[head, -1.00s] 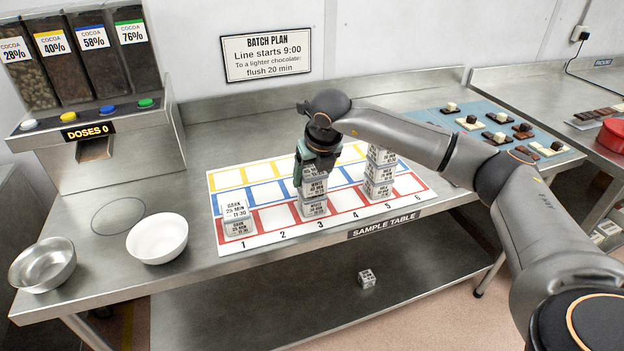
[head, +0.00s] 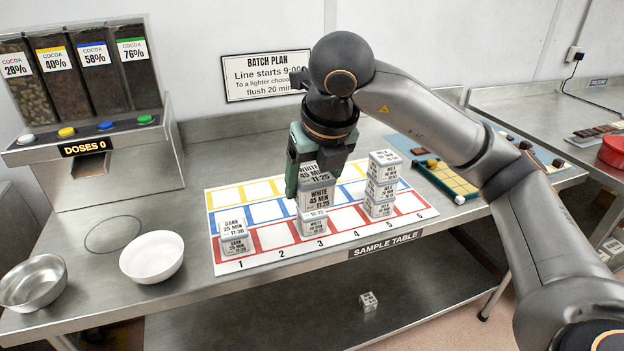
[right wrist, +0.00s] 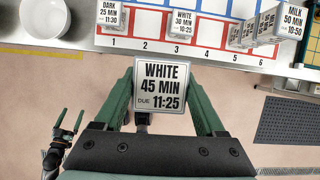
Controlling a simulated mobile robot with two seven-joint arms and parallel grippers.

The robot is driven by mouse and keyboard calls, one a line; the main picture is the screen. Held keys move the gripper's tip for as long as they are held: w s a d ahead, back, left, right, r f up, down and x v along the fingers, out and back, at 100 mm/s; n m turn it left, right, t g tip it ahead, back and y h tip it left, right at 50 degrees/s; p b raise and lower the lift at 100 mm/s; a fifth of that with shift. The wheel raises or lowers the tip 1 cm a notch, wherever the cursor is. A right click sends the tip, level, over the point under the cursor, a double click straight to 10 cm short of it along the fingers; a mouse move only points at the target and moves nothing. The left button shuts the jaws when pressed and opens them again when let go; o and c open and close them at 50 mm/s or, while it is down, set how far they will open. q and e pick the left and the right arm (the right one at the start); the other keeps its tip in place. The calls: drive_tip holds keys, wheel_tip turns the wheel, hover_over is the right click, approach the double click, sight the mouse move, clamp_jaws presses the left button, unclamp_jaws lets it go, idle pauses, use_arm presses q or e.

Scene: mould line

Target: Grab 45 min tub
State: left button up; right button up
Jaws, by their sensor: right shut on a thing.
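The white 45 min tub (head: 319,199), due 11:25, is a grey cube with labels on its top and front. My right gripper (right wrist: 163,112) is shut on it, and its label faces up in the right wrist view (right wrist: 161,86). That lower tub reads white 30 min in the right wrist view (right wrist: 183,22). My left gripper (right wrist: 68,121) shows small at lower left of the right wrist view, with its fingers apart and empty.
Another stack (head: 381,190) stands in column 5. The numbered mat (head: 283,248) is bare in columns 2 and 4. A white bowl (head: 152,258) stands at left. One tub (head: 368,301) lies on the lower shelf.

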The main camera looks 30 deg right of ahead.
sight(307, 168)
wheel_tip(307, 168, up, 7)
drive_tip(key=p, duration=0.4)
drive_tip(key=shift+f+p, duration=0.1)
drive_tip(key=shift+p, duration=0.3)
drive_tip(key=shift+f, duration=0.1)
drive_tip(key=shift+s+a, duration=0.1)
